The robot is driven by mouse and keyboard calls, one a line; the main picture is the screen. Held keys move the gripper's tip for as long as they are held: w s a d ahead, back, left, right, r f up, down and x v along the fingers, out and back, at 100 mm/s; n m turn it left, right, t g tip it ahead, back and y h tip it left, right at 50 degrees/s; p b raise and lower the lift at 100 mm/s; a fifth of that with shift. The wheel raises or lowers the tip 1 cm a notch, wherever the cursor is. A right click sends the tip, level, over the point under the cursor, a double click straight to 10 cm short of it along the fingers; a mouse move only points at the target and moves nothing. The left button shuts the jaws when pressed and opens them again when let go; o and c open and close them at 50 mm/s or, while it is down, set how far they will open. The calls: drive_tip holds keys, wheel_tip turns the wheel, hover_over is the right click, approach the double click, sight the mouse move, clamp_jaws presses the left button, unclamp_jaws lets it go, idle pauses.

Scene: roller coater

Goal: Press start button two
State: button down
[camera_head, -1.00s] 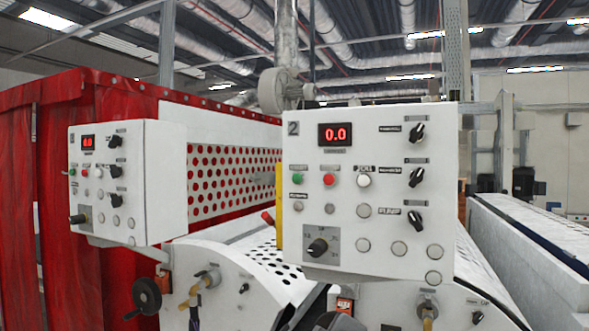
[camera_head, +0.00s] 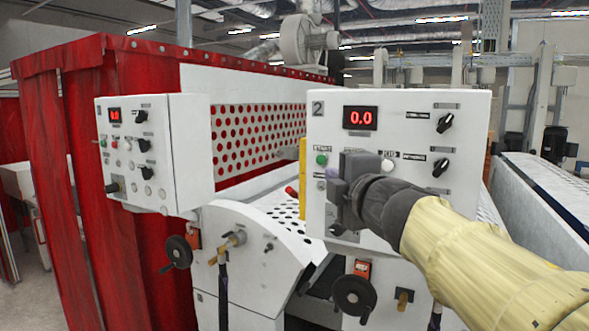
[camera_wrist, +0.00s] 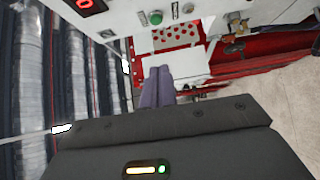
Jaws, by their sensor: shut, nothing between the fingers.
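The control panel marked 2 (camera_head: 400,112) is a white box with a red "0.0" display (camera_head: 360,118). Its green button (camera_head: 321,159) shows in the head view at the panel's left side, just left of and above my gripper (camera_head: 331,174). The green button also shows in the wrist view (camera_wrist: 155,18), beyond the fingertips. My gripper is shut and empty; its purplish fingers (camera_wrist: 158,73) lie together, apart from the button in the wrist view. The gripper and my forearm hide the red button and the panel's lower part.
A second white panel (camera_head: 190,150) with its own display and knobs stands to the left. Black knobs (camera_head: 445,122) line panel 2's right side. A yellow strip (camera_head: 302,180) stands at its left edge. Handwheels (camera_head: 354,296) are below. Red curtains (camera_head: 90,200) hang at the left.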

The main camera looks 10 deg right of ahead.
approach(316, 160)
drive_tip(key=w+a, duration=0.2)
drive_tip(key=a, duration=0.1)
drive_tip(key=w+p, duration=0.1)
drive_tip(key=w+d+p, duration=0.1)
drive_tip(key=w, duration=0.1)
drive_tip(key=shift+w+d+r, duration=0.1)
drive_tip(key=shift+w+d, duration=0.05)
drive_tip(key=shift+d, duration=0.05)
drive_tip(key=shift+w+d, duration=0.25)
drive_tip(key=shift+w, duration=0.1)
drive_tip(key=shift+s, duration=0.15)
